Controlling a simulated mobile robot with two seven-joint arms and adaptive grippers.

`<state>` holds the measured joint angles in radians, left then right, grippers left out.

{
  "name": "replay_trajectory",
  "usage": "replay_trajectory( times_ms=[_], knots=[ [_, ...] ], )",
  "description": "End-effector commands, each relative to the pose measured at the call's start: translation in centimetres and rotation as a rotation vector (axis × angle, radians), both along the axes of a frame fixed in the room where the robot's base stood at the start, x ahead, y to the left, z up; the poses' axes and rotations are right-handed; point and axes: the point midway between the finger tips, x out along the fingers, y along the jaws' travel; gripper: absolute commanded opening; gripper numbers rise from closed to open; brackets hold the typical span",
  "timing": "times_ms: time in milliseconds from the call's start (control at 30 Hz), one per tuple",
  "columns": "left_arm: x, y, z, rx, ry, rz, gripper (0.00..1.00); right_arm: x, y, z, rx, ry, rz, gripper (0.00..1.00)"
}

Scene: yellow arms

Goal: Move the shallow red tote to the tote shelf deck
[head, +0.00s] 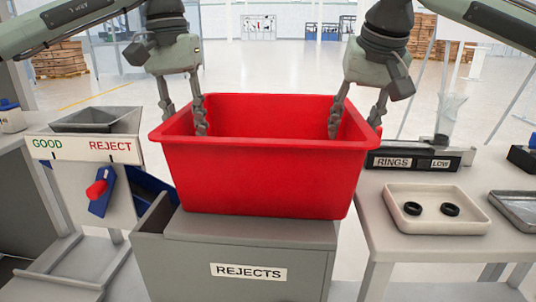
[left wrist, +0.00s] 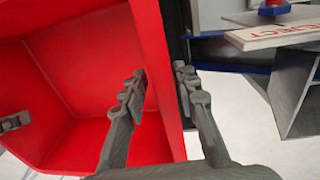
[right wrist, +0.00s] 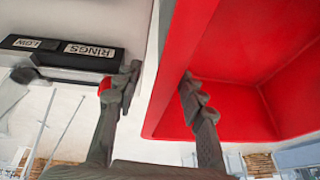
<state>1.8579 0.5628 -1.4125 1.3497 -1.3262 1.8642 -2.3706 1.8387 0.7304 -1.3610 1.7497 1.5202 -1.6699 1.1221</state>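The red tote (head: 262,178) is upright and empty in the middle of the head view, above the grey REJECTS box (head: 250,228); I cannot tell whether it touches it. My left gripper (head: 184,118) straddles the tote's left wall. The left wrist view shows one finger inside and one outside the tote wall (left wrist: 160,70). My right gripper (head: 356,122) straddles the right wall in the same way. The right wrist view shows a gap between its outer finger and the tote wall (right wrist: 178,55). Both grippers look open. I cannot make out a tote shelf deck.
A GOOD/REJECT stand (head: 85,150) with a red knob is close on the left. On the right, a table holds a RINGS unit (head: 418,158) and a cream tray (head: 398,220) with two black rings. The floor behind the tote is open, with pallets (head: 58,58) far back.

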Motion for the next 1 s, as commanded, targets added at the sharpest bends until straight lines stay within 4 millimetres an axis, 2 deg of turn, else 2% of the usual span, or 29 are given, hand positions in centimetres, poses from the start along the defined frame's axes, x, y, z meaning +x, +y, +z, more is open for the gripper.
replay_trajectory(
  times_ms=[133,167,367,467,1000],
  knots=[
    [0.01,0.00,0.00,0.000,0.000,0.000,0.30,0.00,-0.01,0.01,0.000,0.000,0.000,0.40],
    [0.01,0.00,0.00,0.000,0.000,0.000,0.27,0.00,-0.01,0.01,0.000,0.000,0.000,0.38],
    [0.01,-0.01,0.01,0.000,0.000,0.000,0.02,0.00,-0.01,0.03,0.000,0.000,0.000,0.13],
    [0.00,-0.04,0.02,0.000,0.000,-0.001,0.00,-0.01,0.04,0.04,0.001,0.000,0.000,0.00],
    [-0.05,-0.24,0.03,0.000,0.000,-0.005,0.00,-0.04,0.25,0.12,0.002,-0.003,0.005,0.00]
  ],
)
